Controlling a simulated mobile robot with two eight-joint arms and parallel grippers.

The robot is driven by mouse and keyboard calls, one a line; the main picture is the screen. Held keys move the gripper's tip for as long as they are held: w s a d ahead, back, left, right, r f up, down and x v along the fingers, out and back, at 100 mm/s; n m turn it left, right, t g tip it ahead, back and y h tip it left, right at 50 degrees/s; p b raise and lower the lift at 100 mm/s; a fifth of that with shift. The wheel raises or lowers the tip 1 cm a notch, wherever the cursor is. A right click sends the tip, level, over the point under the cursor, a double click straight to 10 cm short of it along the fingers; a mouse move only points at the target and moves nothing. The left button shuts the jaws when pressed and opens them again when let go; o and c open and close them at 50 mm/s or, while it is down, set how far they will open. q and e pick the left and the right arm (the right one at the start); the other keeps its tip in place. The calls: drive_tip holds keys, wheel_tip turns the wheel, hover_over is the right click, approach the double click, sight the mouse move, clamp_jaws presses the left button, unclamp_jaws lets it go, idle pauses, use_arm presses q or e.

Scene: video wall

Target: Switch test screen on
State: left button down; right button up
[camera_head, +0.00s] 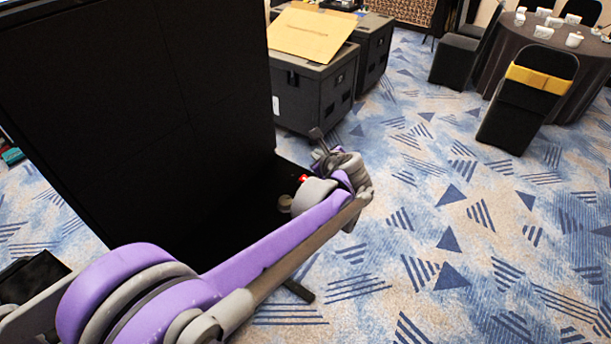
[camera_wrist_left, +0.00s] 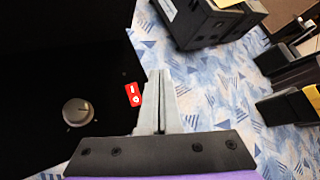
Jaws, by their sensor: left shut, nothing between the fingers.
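A large black screen panel (camera_head: 130,110) stands at the left of the head view; its face is dark. At its lower right is a black surface with a small red switch (camera_head: 303,178), partly beside my arm. In the left wrist view the red switch (camera_wrist_left: 133,94) has white marks, and a round grey knob (camera_wrist_left: 77,111) sits to its left. My left gripper (camera_head: 318,134) is shut and empty. In the wrist view its closed fingers (camera_wrist_left: 158,74) lie just right of the red switch; I cannot tell whether they touch it. My right gripper is not in view.
Dark wheeled cases (camera_head: 308,95) stand behind the panel, with a tan cardboard sheet (camera_head: 312,32) on top. A round table (camera_head: 545,45) with white cups and a black chair (camera_head: 528,98) are at the upper right. Patterned blue carpet (camera_head: 450,230) lies open to the right.

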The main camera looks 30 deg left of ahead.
use_arm(q)
drive_tip(key=b, duration=0.4)
approach(307, 176)
drive_tip(key=w+a, duration=0.2)
drive_tip(key=a, duration=0.1)
drive_tip(key=w+a, duration=0.1)
drive_tip(key=shift+w+a+f, duration=0.2)
drive_tip(key=shift+w+f, duration=0.15)
drive_tip(key=shift+f, duration=0.05)
drive_tip(key=shift+a+f, duration=0.15)
drive_tip(key=shift+f, duration=0.15)
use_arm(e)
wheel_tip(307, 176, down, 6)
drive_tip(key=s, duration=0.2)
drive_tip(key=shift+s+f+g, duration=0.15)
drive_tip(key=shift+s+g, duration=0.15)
use_arm(q)
drive_tip(key=shift+w, duration=0.1)
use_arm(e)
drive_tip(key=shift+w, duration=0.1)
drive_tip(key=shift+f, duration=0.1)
use_arm(q)
drive_tip(key=shift+a+f+b, duration=0.1)
drive_tip(key=shift+f+b, duration=0.25)
drive_tip(key=shift+b, duration=0.15)
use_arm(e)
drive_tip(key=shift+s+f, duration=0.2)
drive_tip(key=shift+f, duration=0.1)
